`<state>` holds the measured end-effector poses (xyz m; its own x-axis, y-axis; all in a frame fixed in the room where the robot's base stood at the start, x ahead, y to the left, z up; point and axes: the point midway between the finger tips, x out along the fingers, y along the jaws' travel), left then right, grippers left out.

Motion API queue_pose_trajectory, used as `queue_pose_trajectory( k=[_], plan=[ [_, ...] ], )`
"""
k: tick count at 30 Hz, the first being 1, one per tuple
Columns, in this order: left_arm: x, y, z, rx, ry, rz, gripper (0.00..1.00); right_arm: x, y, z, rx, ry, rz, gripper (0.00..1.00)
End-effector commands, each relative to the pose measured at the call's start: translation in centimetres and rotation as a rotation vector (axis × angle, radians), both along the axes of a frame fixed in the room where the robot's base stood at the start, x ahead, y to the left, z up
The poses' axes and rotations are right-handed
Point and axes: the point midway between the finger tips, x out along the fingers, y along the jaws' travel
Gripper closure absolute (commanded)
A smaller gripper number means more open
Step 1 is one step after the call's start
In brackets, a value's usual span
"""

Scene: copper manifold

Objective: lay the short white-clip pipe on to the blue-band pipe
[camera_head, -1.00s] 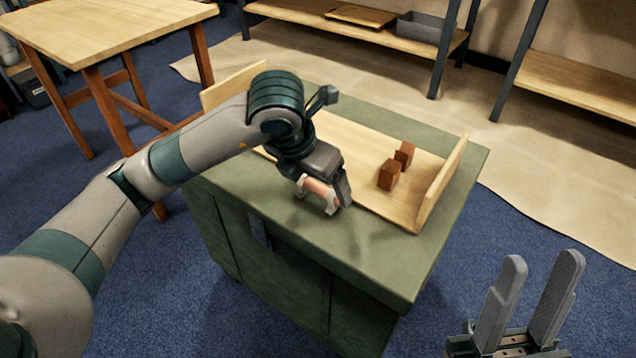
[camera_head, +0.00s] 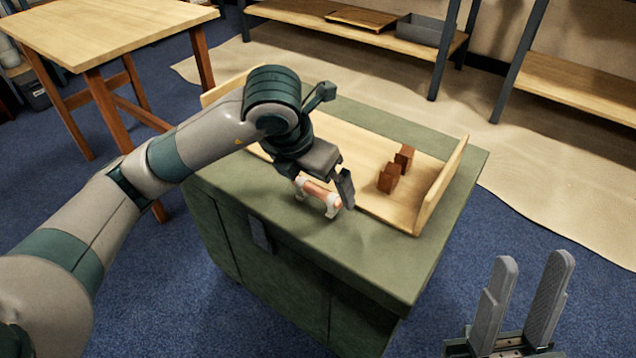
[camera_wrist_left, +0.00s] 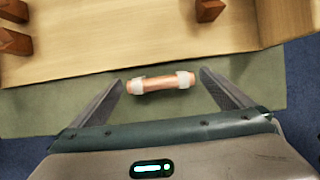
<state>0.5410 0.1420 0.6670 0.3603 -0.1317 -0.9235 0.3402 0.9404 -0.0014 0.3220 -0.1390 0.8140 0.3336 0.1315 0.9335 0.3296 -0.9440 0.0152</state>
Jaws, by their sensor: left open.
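A short copper pipe with white clips near both ends (camera_head: 319,194) lies on the green cabinet top, just in front of the wooden tray. It also shows in the left wrist view (camera_wrist_left: 160,83). My left gripper (camera_head: 325,186) is open over the pipe. In the left wrist view its fingertips (camera_wrist_left: 161,79) stand on either side of the pipe's ends, with gaps showing. My right gripper (camera_head: 531,262) is open and empty at the lower right, away from the cabinet. I see no blue-band pipe in either view.
The wooden tray (camera_head: 372,147) has raised end boards and holds brown wooden blocks (camera_head: 389,176). The cabinet's front top (camera_head: 380,270) is clear. A wooden table (camera_head: 110,28) stands at the back left, and shelves (camera_head: 345,27) stand behind.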

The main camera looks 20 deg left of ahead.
Motion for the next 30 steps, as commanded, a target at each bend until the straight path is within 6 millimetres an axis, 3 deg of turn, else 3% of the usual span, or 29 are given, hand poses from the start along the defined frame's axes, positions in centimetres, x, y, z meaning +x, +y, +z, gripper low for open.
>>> queue_pose_trajectory(
  k=[5, 9, 15, 21, 30],
  plan=[
    [-1.0, 0.4, 3.2, 0.000, -0.004, -0.001, 0.00, 0.7, 0.8, -0.9, -0.017, 0.101, 0.009, 0.62],
    [-1.9, 0.8, 5.7, 0.001, -0.006, -0.002, 0.00, 1.2, 2.0, -2.8, -0.039, 0.224, 0.028, 0.62],
    [-3.0, 1.2, 8.3, 0.001, -0.005, -0.001, 0.00, 1.6, 3.1, -4.4, -0.066, 0.333, 0.043, 0.62],
    [-3.6, 1.3, 9.5, 0.001, -0.001, -0.001, 0.00, 1.6, 3.5, -5.2, -0.078, 0.382, 0.051, 0.62],
    [-3.7, 1.4, 9.5, 0.001, 0.000, -0.001, 0.00, 1.6, 3.6, -5.4, -0.080, 0.388, 0.052, 0.62]
  ],
)
